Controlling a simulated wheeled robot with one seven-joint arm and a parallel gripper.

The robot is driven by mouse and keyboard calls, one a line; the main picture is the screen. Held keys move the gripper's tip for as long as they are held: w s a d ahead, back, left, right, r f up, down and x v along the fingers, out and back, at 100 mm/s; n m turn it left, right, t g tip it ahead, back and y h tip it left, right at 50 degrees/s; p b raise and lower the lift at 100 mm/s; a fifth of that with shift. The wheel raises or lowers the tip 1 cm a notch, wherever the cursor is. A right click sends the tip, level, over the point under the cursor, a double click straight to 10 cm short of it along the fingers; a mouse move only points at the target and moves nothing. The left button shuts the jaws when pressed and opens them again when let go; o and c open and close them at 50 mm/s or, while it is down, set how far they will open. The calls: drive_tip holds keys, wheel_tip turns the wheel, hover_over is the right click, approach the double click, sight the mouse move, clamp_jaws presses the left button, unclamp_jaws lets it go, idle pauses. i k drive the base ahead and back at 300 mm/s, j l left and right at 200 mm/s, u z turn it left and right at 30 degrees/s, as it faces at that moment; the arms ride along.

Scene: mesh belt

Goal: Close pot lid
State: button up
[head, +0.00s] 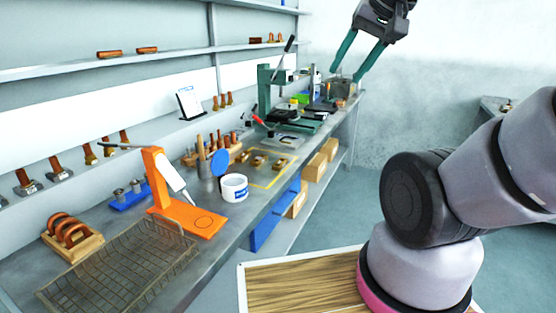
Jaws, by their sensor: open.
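A small white pot (235,188) with a blue label stands on the grey bench, right of the orange stand. Its round blue lid (220,162) is tilted up, nearly upright, at the back left of the pot's rim, so the pot's mouth is uncovered. I cannot tell whether a hinge joins them. My gripper (345,75) is at the top right, its two green fingers spread and pointing down. It is open and empty, far from the pot, and appears in front of the bench's far end.
An orange stand (184,216) and a wire mesh basket (125,265) lie left of the pot. A grey cup with wooden handles (206,168) stands close behind the lid. A yellow-framed area (269,180) with metal parts is to the right. A green press (265,92) stands further back.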

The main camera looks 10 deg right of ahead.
sight(220, 159)
drive_tip(key=k+j+z, duration=0.15)
drive_tip(key=z, duration=0.3)
drive_tip(key=k+j+z, duration=0.15)
drive_tip(key=z, duration=0.3)
drive_tip(key=k+z, duration=0.25)
drive_tip(key=z, duration=0.2)
drive_tip(key=k+z, duration=0.2)
drive_tip(key=z, duration=0.25)
drive_tip(key=k+j+z, duration=0.15)
drive_tip(key=k+z, duration=0.4)
drive_tip(key=k, duration=0.25)
drive_tip(key=k+j+u, duration=0.55)
drive_tip(key=j, duration=0.15)
drive_tip(key=k+j+u, duration=0.1)
drive_tip(key=j+u, duration=0.2)
drive_tip(key=j, duration=0.15)
drive_tip(key=j+u, duration=0.3)
drive_tip(key=j, duration=0.55)
drive_tip(key=j+z, duration=0.15)
drive_tip(key=z, duration=0.15)
drive_tip(key=j+z, duration=0.25)
drive_tip(key=k+l, duration=0.05)
drive_tip(key=l, duration=0.1)
